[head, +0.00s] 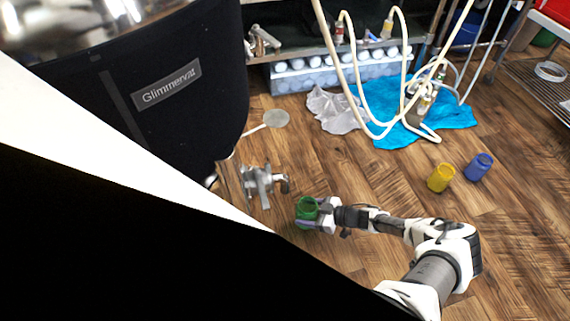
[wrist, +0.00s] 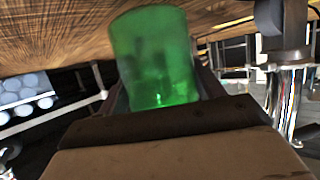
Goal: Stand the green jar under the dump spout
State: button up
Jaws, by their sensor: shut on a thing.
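The green jar (head: 306,209) is held in my gripper (head: 318,215) above the wooden floor. In the wrist view the green jar (wrist: 155,58) fills the upper middle, between the fingers, and looks translucent. A metal valve with a spout (head: 265,183) juts from the low side of the dark kettle marked "Glimmervat" (head: 170,85). The jar is just to the right of and nearer than the spout in the head view. I cannot tell the jar's height against the spout. In the wrist view a shiny metal pipe (wrist: 290,95) stands to the right of the jar.
A yellow jar (head: 440,178) and a blue jar (head: 479,167) stand on the floor to the right. Pale hoses (head: 355,90) hang over a blue cloth (head: 455,114) and a grey cloth (head: 334,110). A wire shelf (head: 540,85) stands at far right.

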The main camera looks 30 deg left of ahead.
jog(key=shift+b+x, duration=1.7)
jog(key=shift+x, duration=2.75)
jog(key=shift+f, duration=0.1)
jog(key=shift+f, duration=0.15)
jog(key=o, duration=1.1)
jog(key=p+v, duration=0.1)
jog(key=v, duration=0.2)
jog(key=p+v, duration=0.1)
jog(key=v, duration=0.3)
jog(key=p+v, duration=0.1)
jog(key=v, duration=0.2)
jog(key=shift+w+d+r, duration=0.15)
jog(key=shift+d+r, duration=0.1)
jog(key=shift+r, duration=0.15)
jog(key=shift+w+d+r+p, duration=0.1)
jog(key=shift+d+r+p, duration=0.15)
jog(key=shift+d, duration=0.45)
